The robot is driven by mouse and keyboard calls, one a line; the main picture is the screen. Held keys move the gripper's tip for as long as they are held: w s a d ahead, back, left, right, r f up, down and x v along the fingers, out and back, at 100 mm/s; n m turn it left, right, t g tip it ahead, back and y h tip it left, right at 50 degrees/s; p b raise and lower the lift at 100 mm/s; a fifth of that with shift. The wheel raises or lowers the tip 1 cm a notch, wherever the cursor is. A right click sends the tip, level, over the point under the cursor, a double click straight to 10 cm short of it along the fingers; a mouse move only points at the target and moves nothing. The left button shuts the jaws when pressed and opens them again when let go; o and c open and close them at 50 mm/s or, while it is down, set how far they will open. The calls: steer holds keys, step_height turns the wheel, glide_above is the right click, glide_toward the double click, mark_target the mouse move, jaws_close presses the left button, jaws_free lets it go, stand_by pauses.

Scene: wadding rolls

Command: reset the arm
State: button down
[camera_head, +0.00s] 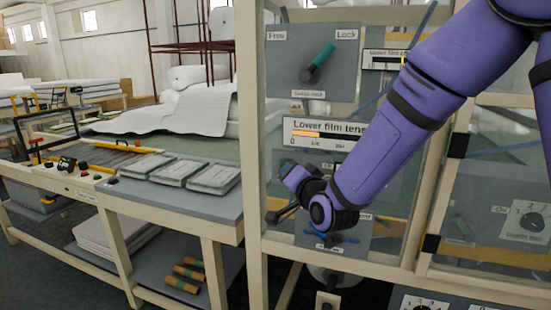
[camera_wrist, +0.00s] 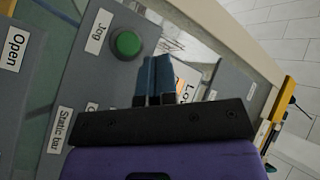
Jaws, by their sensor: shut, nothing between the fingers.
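My purple arm (camera_head: 395,150) reaches down from the upper right across the machine's front in the head view. My gripper (camera_head: 272,217) is at its lower end, pointing left near the cream frame post. In the wrist view the two fingers of my gripper (camera_wrist: 156,62) lie together, shut and empty. Beyond them is a grey panel (camera_wrist: 85,75) with a green button (camera_wrist: 126,43) labelled "Jog". Labels "Open" and "Static bar" also show there. I cannot tell whether the gripper touches anything.
A grey panel (camera_head: 345,65) with a teal-handled switch, marked "Free" and "Lock", is above the gripper. A "Lower film tension" display (camera_head: 322,130) is partly behind my arm. A cream post (camera_head: 250,120) stands close by. Left is a workbench (camera_head: 190,203) with several grey packs.

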steer(key=s+d+r+n+g+h, duration=0.25)
steer(key=s+d+r, duration=0.2)
steer(key=d, duration=0.35)
steer(key=s+d+r+n+g+h, duration=0.1)
steer(key=s+d+r+g+h, duration=0.2)
steer(key=s+d, duration=0.4)
steer(key=s+d+g, duration=0.2)
steer(key=s+d, duration=0.2)
steer(key=s, duration=0.3)
steer(key=s+d+g+h, duration=0.1)
steer(key=s+d+g, duration=0.1)
steer(key=s, duration=0.5)
steer(key=s+d+g+h, duration=0.1)
steer(key=s+d+g, duration=0.1)
steer(key=s+d, duration=0.3)
steer(key=shift+s+d+r+n, duration=0.25)
steer(key=shift+s+d+n, duration=0.1)
steer(key=shift+s, duration=0.6)
